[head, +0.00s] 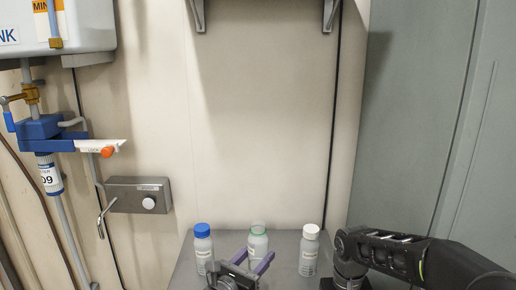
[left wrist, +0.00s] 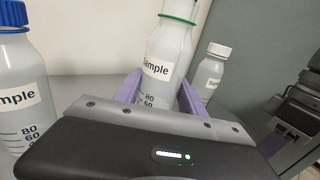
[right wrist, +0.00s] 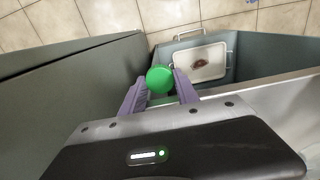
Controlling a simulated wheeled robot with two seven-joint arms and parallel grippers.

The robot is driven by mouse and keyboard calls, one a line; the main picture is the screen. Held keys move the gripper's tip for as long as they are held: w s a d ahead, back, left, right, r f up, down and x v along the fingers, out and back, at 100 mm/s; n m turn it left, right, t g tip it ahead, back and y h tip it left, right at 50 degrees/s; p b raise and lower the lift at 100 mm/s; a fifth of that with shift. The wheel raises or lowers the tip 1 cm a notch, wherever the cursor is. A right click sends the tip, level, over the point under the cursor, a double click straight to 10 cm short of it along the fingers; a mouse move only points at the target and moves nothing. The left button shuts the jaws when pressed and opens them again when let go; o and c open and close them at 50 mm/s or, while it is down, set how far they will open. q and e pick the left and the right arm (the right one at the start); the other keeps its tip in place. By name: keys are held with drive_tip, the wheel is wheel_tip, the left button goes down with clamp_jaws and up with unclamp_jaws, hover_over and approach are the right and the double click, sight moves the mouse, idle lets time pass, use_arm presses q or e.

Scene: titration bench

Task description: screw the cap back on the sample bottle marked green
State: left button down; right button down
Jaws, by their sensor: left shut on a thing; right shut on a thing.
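The sample bottle marked green (head: 258,243) stands on the bench between two other bottles, with a green ring at its neck and no green cap on it. In the left wrist view the green-marked bottle (left wrist: 168,55) is between the purple fingers of my left gripper (left wrist: 158,95), which is shut on its body. The green cap (right wrist: 159,77) is held between the purple fingertips of my right gripper (right wrist: 158,92). In the head view my right arm comes in at the lower right, apart from the bottle; its fingertips and the cap do not show there.
A blue-capped bottle (head: 203,247) stands left of the green-marked one, a white-capped bottle (head: 309,250) to its right. The left wrist view shows both close by. Below my right gripper are a white tray (right wrist: 214,54) in a grey container and a tiled floor (right wrist: 105,14).

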use_arm(q)
drive_tip(key=s, duration=1.2)
drive_tip(key=shift+p, duration=0.45)
use_arm(e)
drive_tip(key=shift+r, duration=0.45)
use_arm(q)
drive_tip(key=c, duration=1.2)
unclamp_jaws()
clamp_jaws()
drive_tip(key=shift+s, duration=0.15)
use_arm(e)
drive_tip(key=shift+s, duration=0.1)
